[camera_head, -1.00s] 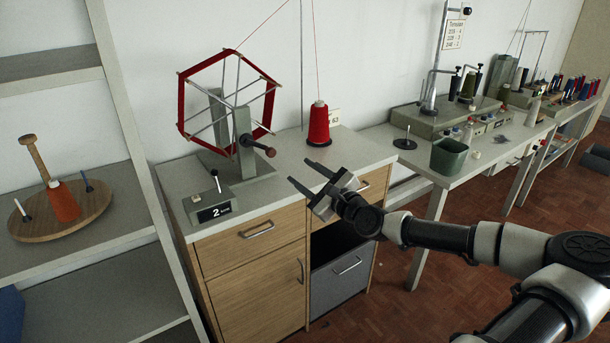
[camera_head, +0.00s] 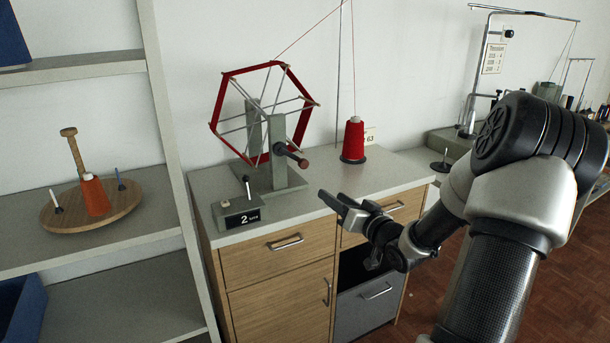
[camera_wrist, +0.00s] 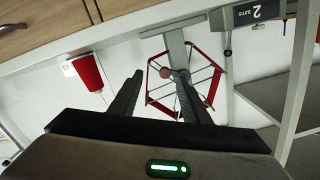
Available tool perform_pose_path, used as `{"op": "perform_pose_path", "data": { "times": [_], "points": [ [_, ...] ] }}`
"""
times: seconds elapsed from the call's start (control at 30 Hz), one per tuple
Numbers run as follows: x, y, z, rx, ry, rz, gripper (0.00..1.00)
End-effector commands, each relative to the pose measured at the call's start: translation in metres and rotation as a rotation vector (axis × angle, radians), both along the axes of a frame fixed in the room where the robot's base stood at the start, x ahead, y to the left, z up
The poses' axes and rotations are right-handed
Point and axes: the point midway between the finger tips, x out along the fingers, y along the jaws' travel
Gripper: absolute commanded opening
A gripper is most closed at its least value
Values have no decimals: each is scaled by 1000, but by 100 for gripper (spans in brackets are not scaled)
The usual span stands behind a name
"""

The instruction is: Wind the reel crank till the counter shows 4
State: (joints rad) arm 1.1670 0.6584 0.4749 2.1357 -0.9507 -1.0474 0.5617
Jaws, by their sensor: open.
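The reel (camera_head: 306,125) is a hexagonal frame wound with red thread on a grey stand. Its crank (camera_head: 290,154) faces the front right and ends in a brown knob (camera_head: 303,163). The counter box (camera_head: 240,216) at the reel's foot reads 2 turns. My gripper (camera_head: 345,205) is open and empty, in front of the cabinet top, lower and to the right of the knob and apart from it. The wrist view, which is upside down, shows the reel (camera_wrist: 213,89) beyond my open fingers (camera_wrist: 158,78), the knob (camera_wrist: 167,73) between them, and the counter (camera_wrist: 256,15).
A red thread cone (camera_head: 354,140) stands on the cabinet top (camera_head: 385,173), right of the reel, its thread running up. A shelf with a wooden disc (camera_head: 118,208) holding an orange cone (camera_head: 95,196) is at left. Other bench equipment lies behind my arm.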

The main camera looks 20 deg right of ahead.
Motion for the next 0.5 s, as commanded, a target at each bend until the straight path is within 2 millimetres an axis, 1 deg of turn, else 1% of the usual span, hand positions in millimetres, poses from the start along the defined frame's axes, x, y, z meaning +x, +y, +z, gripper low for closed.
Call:
{"op": "perform_pose_path", "data": {
  "times": [0.03, 0.1, 0.2, 0.27, 0.37, 0.5],
  "points": [
    [0, 1, 11, -112, -29, 12, 43],
    [-2, 1, 24, -213, -58, 21, 43],
    [0, 0, 32, -277, -77, 25, 43],
    [4, 1, 33, -284, -79, 26, 43],
    [17, 2, 32, -282, -80, 25, 43],
    [46, 4, 32, -280, -80, 26, 43]
  ]
}}
